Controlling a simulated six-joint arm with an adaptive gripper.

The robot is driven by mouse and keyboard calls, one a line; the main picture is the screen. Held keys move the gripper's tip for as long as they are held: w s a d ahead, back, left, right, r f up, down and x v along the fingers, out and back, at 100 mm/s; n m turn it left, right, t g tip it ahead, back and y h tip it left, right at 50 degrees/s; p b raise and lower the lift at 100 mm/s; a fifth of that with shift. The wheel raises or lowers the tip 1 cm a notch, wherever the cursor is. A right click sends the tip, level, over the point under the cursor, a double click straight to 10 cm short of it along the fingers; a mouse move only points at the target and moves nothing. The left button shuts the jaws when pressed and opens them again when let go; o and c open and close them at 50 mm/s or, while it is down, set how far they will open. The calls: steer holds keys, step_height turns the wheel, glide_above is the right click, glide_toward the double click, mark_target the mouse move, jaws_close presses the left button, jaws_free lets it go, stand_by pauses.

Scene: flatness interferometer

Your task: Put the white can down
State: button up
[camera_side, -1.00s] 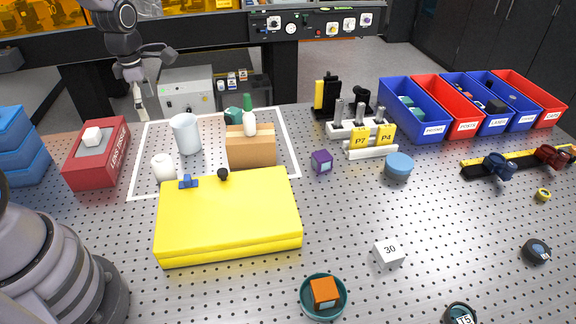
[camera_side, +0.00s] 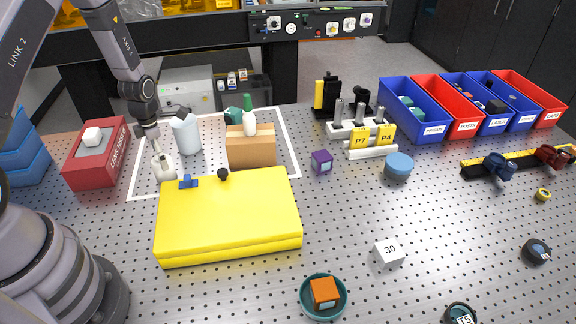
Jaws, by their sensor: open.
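A small white can (camera_side: 165,173) stands upright on the perforated metal table, behind the left end of the yellow case (camera_side: 230,222). My gripper (camera_side: 157,154) points down at the top of the can, with its jaws open. The fingertips overlap the can's upper part in this view; I cannot tell whether they touch it. Part of the can's top is hidden by the fingers.
A larger pale cylinder (camera_side: 188,137) stands just right of my gripper, with a brown box (camera_side: 251,150) beyond it. A red lens tissue box (camera_side: 97,155) is at the left.

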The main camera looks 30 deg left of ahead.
step_height(320, 180, down, 3)
steer(key=shift+s+a+f, duration=0.1)
steer(key=shift+f, duration=0.05)
steer(key=shift+c, duration=0.4)
steer(key=c, duration=1.2)
steer(key=shift+c, duration=0.2)
